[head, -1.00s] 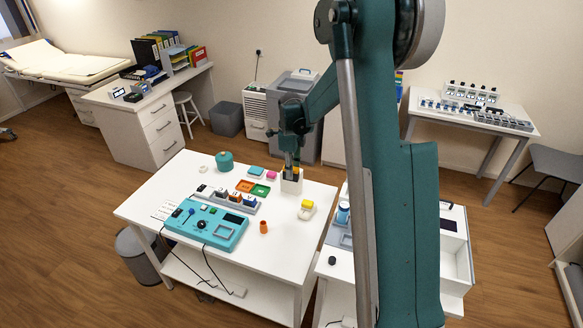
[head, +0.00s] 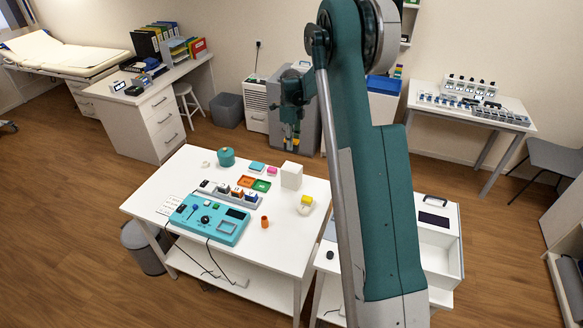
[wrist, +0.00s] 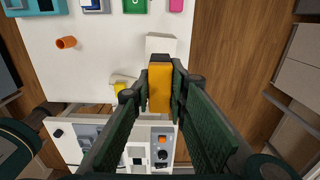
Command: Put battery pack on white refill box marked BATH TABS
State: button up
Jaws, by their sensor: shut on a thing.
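My gripper (head: 292,140) is shut on an orange block with a dark end, which I take to be the battery pack (wrist: 160,90). In the wrist view the block sits between my two green fingers. A plain white box (head: 291,176) stands upright near the table's far right corner; it also shows in the wrist view (wrist: 161,43), just beyond the held pack. In the head view my gripper appears above the box, with a gap between them. I cannot read any marking on the box.
A white side unit (head: 440,235) stands to the right.

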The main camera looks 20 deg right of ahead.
send_over(291, 167)
jog(key=shift+d+f+p, duration=0.1)
jog(key=shift+f+p, duration=0.35)
jog(key=shift+f, duration=2.65)
jog(key=shift+f, duration=0.1)
jog(key=shift+f+p, duration=0.3)
jog(key=shift+f, duration=1.5)
jog(key=shift+f, duration=0.15)
jog(key=o, duration=1)
jog(key=shift+r, duration=0.2)
jog(key=shift+r+b, duration=0.7)
jog(key=shift+r, duration=5.3)
